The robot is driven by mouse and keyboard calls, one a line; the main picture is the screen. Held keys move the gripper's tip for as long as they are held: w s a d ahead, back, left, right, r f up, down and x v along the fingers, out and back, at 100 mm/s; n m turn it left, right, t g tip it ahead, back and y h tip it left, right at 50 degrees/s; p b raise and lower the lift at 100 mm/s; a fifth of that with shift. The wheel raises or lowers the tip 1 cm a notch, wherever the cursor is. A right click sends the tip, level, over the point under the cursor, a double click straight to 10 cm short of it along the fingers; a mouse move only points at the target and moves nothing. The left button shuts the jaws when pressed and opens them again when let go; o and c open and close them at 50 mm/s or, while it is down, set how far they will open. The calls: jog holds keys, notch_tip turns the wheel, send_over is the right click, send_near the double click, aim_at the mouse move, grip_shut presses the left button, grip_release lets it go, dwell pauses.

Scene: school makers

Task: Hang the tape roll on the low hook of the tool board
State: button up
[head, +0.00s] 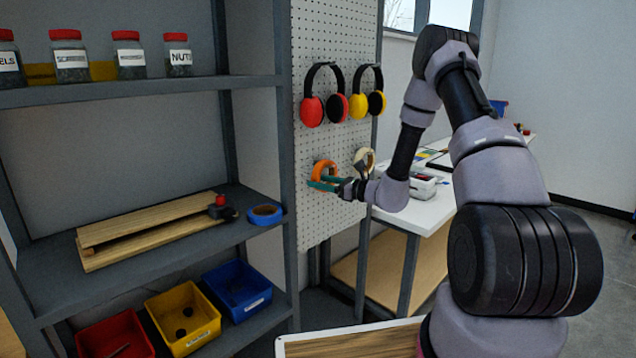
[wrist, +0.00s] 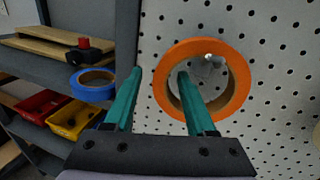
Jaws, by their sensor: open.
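An orange tape roll (head: 318,166) is at the pegboard tool board (head: 316,222), below the ear defenders. In the wrist view the tape roll (wrist: 242,82) faces me flat against the board, with a metal hook (wrist: 208,58) inside the top of its hole, so it appears to hang there. My gripper (head: 318,183) is open at the roll. In the wrist view my gripper (wrist: 160,73) has its right finger across the roll's hole and its left finger outside, with the roll's left rim between them. Whether either finger touches the rim cannot be told.
A blue tape roll (head: 265,214) lies on the left shelf beside a wooden plank (head: 150,228). A cream roll (head: 371,156) hangs right of the orange one. Red (head: 312,110) and yellow (head: 358,106) ear defenders hang above. A white-topped table (head: 420,208) stands behind.

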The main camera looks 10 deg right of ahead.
jog(key=v, duration=1)
jog(key=s+a+r+n+g+h, duration=0.1)
jog(key=s+a+r+n+g, duration=0.35)
jog(key=s+r+n, duration=0.3)
jog(key=s+a+r+n+g+h, duration=0.1)
jog(key=s+a+r+n+g, duration=0.3)
jog(key=s+r+n+g, duration=0.3)
jog(key=s+d+r+n+t+h, duration=0.3)
jog(key=s+d+r+h, duration=0.1)
jog(key=s, duration=0.4)
jog(key=s+d+r+n+t+h, duration=0.3)
jog(key=s+d+r+t+h, duration=0.1)
jog(key=s+d+r+h, duration=0.1)
notch_tip(320, 180, up, 3)
jog(key=s+h, duration=0.1)
jog(key=s, duration=0.1)
jog(key=shift+s+d, duration=0.3)
jog(key=shift+s, duration=0.1)
jog(key=shift+r, duration=0.1)
